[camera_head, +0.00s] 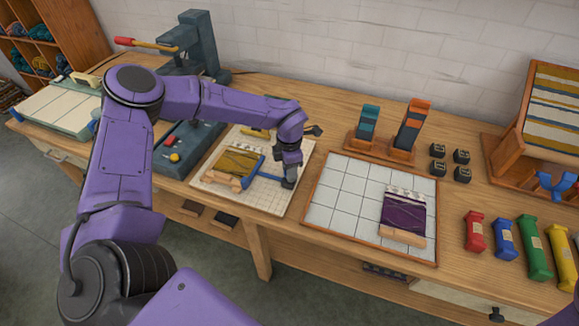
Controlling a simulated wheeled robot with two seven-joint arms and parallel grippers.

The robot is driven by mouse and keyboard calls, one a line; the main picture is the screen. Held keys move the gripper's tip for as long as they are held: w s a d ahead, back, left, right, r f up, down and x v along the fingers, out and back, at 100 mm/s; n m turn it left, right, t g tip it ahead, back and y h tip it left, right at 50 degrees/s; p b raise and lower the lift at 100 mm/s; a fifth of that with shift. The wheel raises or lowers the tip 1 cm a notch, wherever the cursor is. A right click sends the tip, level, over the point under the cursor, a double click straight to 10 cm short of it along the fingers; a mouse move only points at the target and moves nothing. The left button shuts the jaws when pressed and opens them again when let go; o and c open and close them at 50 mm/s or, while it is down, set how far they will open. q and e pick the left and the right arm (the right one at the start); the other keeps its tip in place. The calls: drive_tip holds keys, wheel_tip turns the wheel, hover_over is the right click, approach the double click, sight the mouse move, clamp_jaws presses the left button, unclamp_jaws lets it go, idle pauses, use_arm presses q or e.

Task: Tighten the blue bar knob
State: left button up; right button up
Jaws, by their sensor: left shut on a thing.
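A blue bar (250,171) crosses the skein's right side, with a blue arm running right toward my gripper. My left gripper (289,182) points down at the board's right edge and is shut at the end of that blue arm. The blue bar's knob is mostly hidden by the fingers, so its setting cannot be read. My right gripper is not in view.
Red, blue, green and yellow rolls (475,231) lie far right. A dark press (197,45) stands back left.

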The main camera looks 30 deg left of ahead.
use_arm(q)
drive_tip(key=shift+w+r+m, duration=0.15)
drive_tip(key=shift+m, duration=1.05)
drive_tip(key=shift+p, duration=0.3)
drive_tip(key=o, duration=1)
drive_tip(key=shift+o, duration=0.2)
wheel_tip(320, 180, up, 10)
drive_tip(key=b, duration=0.2)
drive_tip(key=shift+r, duration=0.25)
drive_tip(key=shift+f, duration=0.1)
